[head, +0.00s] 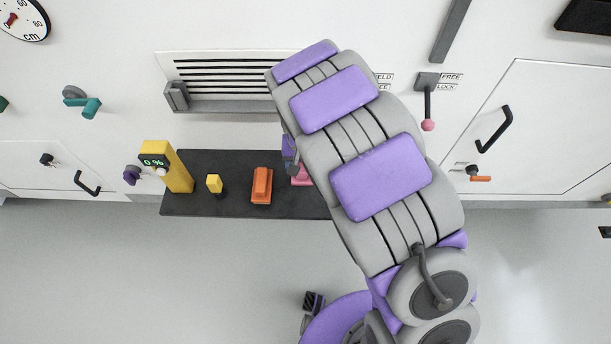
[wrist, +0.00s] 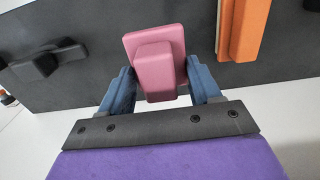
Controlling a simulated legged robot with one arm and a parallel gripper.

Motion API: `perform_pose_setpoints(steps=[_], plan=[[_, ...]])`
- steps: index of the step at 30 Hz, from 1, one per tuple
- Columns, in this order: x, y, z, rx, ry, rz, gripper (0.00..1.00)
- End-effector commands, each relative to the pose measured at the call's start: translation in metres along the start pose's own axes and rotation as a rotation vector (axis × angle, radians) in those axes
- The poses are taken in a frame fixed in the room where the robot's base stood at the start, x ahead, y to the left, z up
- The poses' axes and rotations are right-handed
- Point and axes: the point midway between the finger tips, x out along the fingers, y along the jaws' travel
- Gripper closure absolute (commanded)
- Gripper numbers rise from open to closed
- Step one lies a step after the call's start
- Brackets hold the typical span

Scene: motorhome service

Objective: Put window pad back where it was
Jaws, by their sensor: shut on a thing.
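A pink pad (wrist: 155,45) with a raised block-shaped grip shows in the wrist view; I take it to be the window pad. My gripper (wrist: 160,82) has its blue fingers shut on either side of the pad's grip. In the head view, my gripper (head: 289,152) is over the right part of the black shelf (head: 225,205). Only a sliver of the pink pad (head: 301,178) shows there, because my arm covers the rest. I cannot tell whether the pad touches the shelf or hangs just above it.
An orange block (head: 262,186), a small yellow block (head: 214,184) and a yellow post with a "0 %" display (head: 178,172) stand on the shelf left of my gripper. A dark knobbed piece (wrist: 45,62) shows in the wrist view. A vent (head: 235,75) is on the wall above.

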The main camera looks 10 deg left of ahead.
Motion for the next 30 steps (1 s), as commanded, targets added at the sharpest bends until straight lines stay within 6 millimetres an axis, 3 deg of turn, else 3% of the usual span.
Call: perform_pose_setpoints(steps=[6, 17, 24, 25, 30], plan=[[0.038, 0.008, 0.001, 0.002, -0.002, -0.009, 0.66], [0.081, 0.002, -0.001, 0.001, -0.003, -0.001, 0.66], [0.085, 0.002, -0.001, 0.001, 0.0, -0.002, 0.66], [0.085, 0.002, -0.001, 0.001, 0.0, -0.002, 0.36], [0.084, 0.006, -0.001, 0.002, 0.0, -0.006, 0.2]])
